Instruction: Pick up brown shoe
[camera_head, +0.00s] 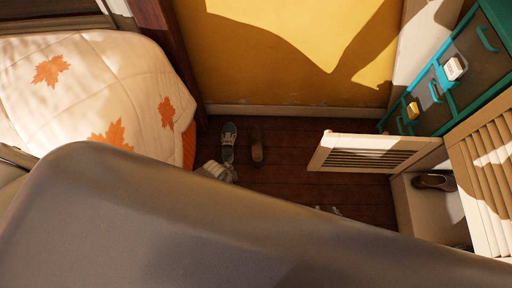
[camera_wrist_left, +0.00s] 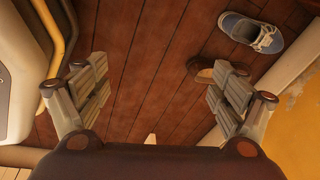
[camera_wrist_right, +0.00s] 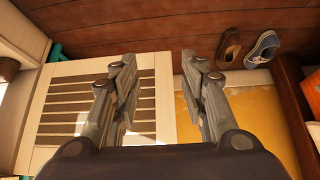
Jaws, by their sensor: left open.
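A brown shoe (camera_head: 257,150) lies on the dark floor, right of a blue shoe (camera_head: 228,141). Another brown shoe (camera_head: 434,182) lies in the white wardrobe. My left gripper (camera_wrist_left: 158,88) is open and empty above bare floor; its right finger partly hides the floor's brown shoe (camera_wrist_left: 203,70). My right gripper (camera_wrist_right: 157,72) is open and empty, between the louvred door and the floor's brown shoe (camera_wrist_right: 229,47), apart from both. In the head view, grey gripper fingers (camera_head: 218,171) show just below the blue shoe, and small tips show lower right; my dark arm hides the rest.
The louvred door (camera_head: 366,152) stands open over the floor at right. A bed (camera_head: 90,90) with a leaf-patterned quilt is at left. The yellow wall (camera_head: 290,60) bounds the floor behind the shoes. Floor between the brown shoe and the door is clear.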

